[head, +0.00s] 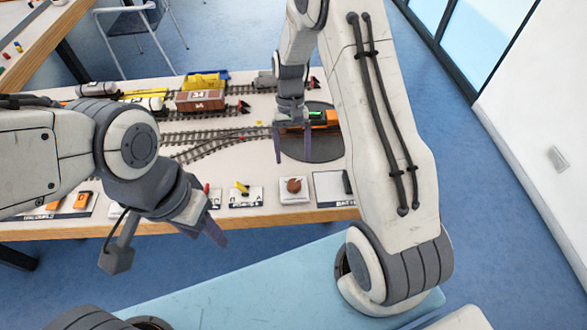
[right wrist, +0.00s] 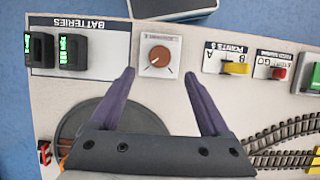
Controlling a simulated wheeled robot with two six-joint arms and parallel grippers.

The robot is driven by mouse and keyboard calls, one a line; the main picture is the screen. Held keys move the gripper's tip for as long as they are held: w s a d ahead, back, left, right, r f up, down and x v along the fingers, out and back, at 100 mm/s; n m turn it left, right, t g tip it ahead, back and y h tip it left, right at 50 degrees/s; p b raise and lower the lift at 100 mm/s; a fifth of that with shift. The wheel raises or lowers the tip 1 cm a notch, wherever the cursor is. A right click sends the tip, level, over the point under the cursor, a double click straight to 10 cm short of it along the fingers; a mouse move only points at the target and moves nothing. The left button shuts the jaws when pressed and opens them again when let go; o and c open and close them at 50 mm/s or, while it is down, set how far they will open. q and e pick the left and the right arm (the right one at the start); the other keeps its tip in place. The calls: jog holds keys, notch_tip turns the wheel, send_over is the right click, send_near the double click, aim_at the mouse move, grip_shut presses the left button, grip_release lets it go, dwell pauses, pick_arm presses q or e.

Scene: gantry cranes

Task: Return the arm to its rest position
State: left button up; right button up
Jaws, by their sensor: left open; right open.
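My right gripper (head: 292,158) hangs pointing down over the grey turntable (head: 322,150) at the table's right end, with its purple fingers apart and empty. In the right wrist view the same gripper (right wrist: 158,75) is open, with the brown dial (right wrist: 159,57) beyond and between its fingertips. My left gripper (head: 205,240) is in front of the table's near edge, tilted down to the right, with nothing seen in it. An orange locomotive (head: 333,117) with a green part stands on the turntable, partly hidden by my right gripper.
A batteries panel (right wrist: 95,35) holds two black batteries with green labels. A yellow points lever (right wrist: 236,68) and a red button (right wrist: 279,73) sit beside the dial. Tracks and wagons (head: 200,101) fill the table's back. Open blue floor (head: 500,220) lies at right.

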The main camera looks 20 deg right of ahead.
jog(key=shift+v, duration=1.2)
jog(key=s+a+r+n+t+h, duration=0.1)
jog(key=s+a+r+n+t, duration=0.1)
jog(key=s+a+r+n, duration=0.5)
jog(key=s+a+r+n+t, duration=0.1)
jog(key=s+a+r, duration=0.2)
jog(key=s, duration=0.5)
jog(key=s+a+r+n+t, duration=0.1)
jog(key=s+a+r+n, duration=0.1)
jog(key=s, duration=0.5)
jog(key=shift+s+a+r+n+y, duration=0.3)
jog(key=shift+s+a+r+y, duration=0.1)
jog(key=shift+a+r, duration=0.5)
